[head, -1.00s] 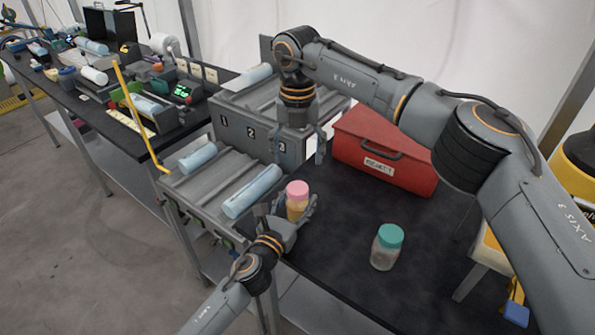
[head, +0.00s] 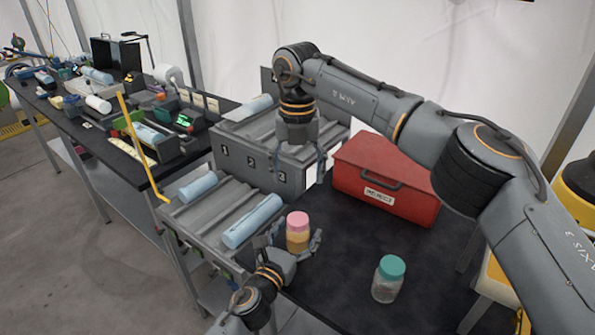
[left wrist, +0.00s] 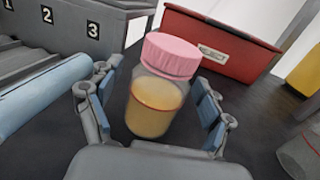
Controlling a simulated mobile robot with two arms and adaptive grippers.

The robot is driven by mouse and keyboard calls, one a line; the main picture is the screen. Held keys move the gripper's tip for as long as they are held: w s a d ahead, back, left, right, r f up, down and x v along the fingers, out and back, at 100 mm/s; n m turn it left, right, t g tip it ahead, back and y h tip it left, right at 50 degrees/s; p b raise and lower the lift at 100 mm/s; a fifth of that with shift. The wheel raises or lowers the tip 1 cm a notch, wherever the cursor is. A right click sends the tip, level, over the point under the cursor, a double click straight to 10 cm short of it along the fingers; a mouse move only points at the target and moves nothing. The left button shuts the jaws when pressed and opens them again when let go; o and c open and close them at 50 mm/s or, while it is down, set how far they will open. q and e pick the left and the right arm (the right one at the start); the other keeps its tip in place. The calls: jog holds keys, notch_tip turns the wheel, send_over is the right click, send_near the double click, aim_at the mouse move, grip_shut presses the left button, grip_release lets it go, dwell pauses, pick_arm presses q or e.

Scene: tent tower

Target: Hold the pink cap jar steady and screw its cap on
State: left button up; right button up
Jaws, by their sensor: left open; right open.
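The pink cap jar (head: 298,232) stands upright on the dark table, with yellowish contents and its pink cap (head: 298,218) on top. It also shows in the left wrist view (left wrist: 154,104), between the fingers. My left gripper (head: 292,246) is open around the jar's lower body, with gaps seen between fingers and jar in the left wrist view. My right gripper (head: 303,165) is open and points down, behind and above the jar, in front of the grey numbered rack. Whether the cap is tight cannot be told.
A jar with a teal cap (head: 389,279) stands at the front right. A red toolbox (head: 385,180) is behind. A grey rack (head: 262,165) with blue rolls such as this one (head: 252,221) is at left. Bare table lies between the jars.

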pick_arm(q)
jog(key=v, duration=1.2)
